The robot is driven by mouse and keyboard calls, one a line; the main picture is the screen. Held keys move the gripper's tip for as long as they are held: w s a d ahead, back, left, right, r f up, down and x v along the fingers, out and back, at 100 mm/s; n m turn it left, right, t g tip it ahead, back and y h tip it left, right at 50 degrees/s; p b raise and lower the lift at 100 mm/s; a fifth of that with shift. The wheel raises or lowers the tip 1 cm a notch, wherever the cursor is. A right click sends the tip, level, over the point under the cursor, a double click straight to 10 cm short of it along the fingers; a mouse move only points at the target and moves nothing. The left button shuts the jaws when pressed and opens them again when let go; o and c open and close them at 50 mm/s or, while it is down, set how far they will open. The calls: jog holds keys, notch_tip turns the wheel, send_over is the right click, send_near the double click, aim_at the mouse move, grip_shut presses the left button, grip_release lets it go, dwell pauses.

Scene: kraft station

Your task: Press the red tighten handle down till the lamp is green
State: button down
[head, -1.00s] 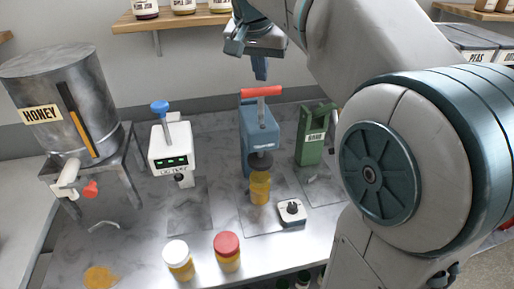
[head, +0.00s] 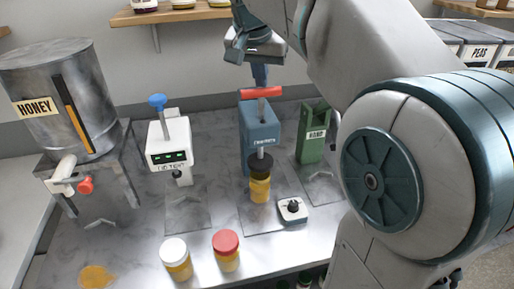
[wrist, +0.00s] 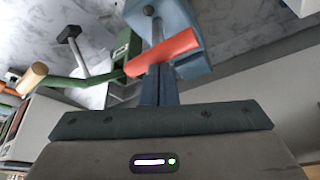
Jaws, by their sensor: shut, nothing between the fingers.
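The blue capping press (head: 260,126) stands at the back of the counter with the red handle (head: 262,92) across its top. A jar of amber contents (head: 260,190) stands under the press, and the dark press head (head: 260,168) sits down on its top. My gripper (head: 260,82) is shut and empty, its fingertips pointing down at the red handle and seeming to touch it. In the wrist view the shut fingers (wrist: 160,75) meet the red handle (wrist: 170,50). I cannot make out a lamp on the press.
Left are a honey tank (head: 60,100) with a red-handled tap and a white device (head: 169,145) with green digits. A green stand (head: 314,135) is to the right.

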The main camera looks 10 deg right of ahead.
aim_at(260, 90)
jog(key=shift+f+b, duration=0.6)
jog(key=shift+f, duration=0.35)
jog(key=shift+f+b, duration=0.85)
jog(key=shift+f, duration=0.2)
jog(key=shift+r, duration=0.1)
notch_tip(260, 90, up, 12)
jog(key=p, duration=1)
jog(key=shift+p, duration=0.4)
